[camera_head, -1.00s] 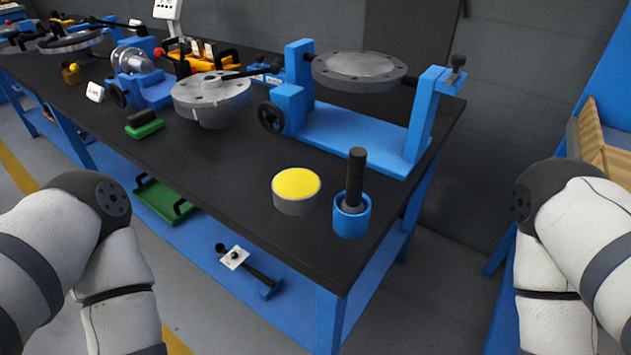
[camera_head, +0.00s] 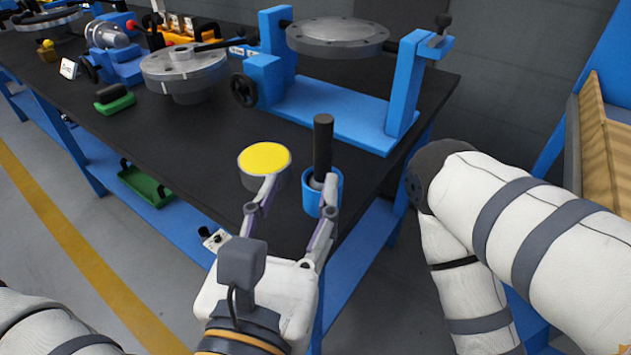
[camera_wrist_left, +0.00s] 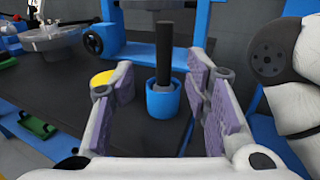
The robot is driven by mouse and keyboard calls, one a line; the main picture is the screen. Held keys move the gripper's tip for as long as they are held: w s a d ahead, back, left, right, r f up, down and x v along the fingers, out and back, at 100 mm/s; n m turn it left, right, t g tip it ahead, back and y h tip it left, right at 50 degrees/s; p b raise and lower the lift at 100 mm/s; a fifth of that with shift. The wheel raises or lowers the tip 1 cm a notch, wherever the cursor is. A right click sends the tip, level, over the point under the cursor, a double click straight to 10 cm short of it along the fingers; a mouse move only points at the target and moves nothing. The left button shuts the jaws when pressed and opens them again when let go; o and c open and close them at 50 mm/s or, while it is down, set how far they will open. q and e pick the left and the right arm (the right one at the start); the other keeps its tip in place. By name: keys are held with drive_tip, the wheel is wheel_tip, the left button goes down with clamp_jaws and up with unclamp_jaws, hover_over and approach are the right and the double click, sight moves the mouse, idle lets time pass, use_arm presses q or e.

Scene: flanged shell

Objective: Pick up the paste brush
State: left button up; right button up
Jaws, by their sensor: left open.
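The paste brush (camera_head: 323,146) stands upright in a blue cup (camera_head: 310,197) near the front right corner of the black workbench. Only its dark handle and a grey collar show; its lower end is hidden in the cup. My left gripper (camera_head: 298,188) is open and empty, just in front of the cup, its fingers pointing toward it. In the left wrist view the brush handle (camera_wrist_left: 164,50) and the blue cup (camera_wrist_left: 163,100) appear between the two spread fingers, beyond the tips. My right gripper is out of view; only my right arm shows.
A round tin with a yellow top (camera_head: 264,160) stands close left of the cup, near my left finger. Behind is a blue stand (camera_head: 345,125) holding a grey flanged disc (camera_head: 338,35). A grey flanged part (camera_head: 185,73) sits farther left. Bare bench top (camera_head: 200,140) lies between.

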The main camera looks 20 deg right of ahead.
sight(321, 147)
use_arm(q)
drive_tip(key=x, duration=0.5)
drive_tip(key=shift+d+f+b, duration=0.2)
drive_tip(key=shift+b, duration=0.2)
drive_tip(key=x, duration=0.5)
drive_tip(key=shift+w+d, duration=0.1)
drive_tip(key=shift+d, duration=0.1)
drive_tip(key=shift+w+d+f, duration=0.1)
drive_tip(key=shift+w+d, duration=0.15)
drive_tip(key=shift+w, duration=0.15)
clamp_jaws()
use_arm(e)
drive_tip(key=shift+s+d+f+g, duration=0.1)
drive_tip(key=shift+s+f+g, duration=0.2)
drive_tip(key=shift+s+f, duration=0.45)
